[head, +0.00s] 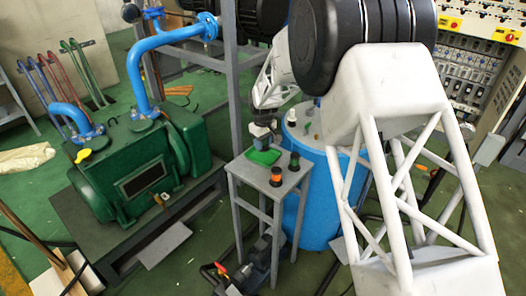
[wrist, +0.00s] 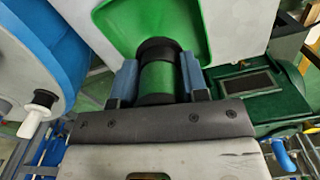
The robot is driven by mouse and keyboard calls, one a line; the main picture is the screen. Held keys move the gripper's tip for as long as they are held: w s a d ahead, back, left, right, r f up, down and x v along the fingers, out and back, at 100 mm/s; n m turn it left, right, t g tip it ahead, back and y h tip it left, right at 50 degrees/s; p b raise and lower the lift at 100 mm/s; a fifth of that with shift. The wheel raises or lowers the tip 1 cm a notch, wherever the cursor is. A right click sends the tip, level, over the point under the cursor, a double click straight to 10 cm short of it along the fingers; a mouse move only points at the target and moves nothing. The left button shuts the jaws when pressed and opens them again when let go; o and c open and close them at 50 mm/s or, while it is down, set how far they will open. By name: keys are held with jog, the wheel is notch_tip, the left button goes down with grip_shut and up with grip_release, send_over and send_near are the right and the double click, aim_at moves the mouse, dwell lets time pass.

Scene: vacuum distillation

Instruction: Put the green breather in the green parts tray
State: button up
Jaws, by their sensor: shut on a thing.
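The green breather (wrist: 158,78), a green cylinder with black ends, is between the two blue-grey fingers of my gripper (wrist: 159,68) in the wrist view. My gripper is shut on it. The green parts tray (wrist: 122,14) lies just beyond the breather in that view, partly hidden by it. In the head view my gripper (head: 262,138) is over the green tray (head: 263,156) on a small grey table. The held breather is hard to make out there, and I cannot tell whether it touches the tray.
On the small grey table (head: 250,174) stand an orange-and-black cylinder (head: 276,177) and a dark cylinder (head: 294,161), close to the tray's right. A blue tank (head: 322,205) stands close behind the table. A green pump (head: 125,170) with blue pipes is at the left.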

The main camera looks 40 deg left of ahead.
aim_at(263, 156)
jog(key=shift+f, duration=0.25)
jog(key=shift+f, duration=1.8)
jog(key=shift+f, duration=0.15)
jog(key=o, duration=0.9)
jog(key=shift+o, duration=0.2)
notch_tip(263, 156, up, 12)
jog(key=shift+r, duration=0.15)
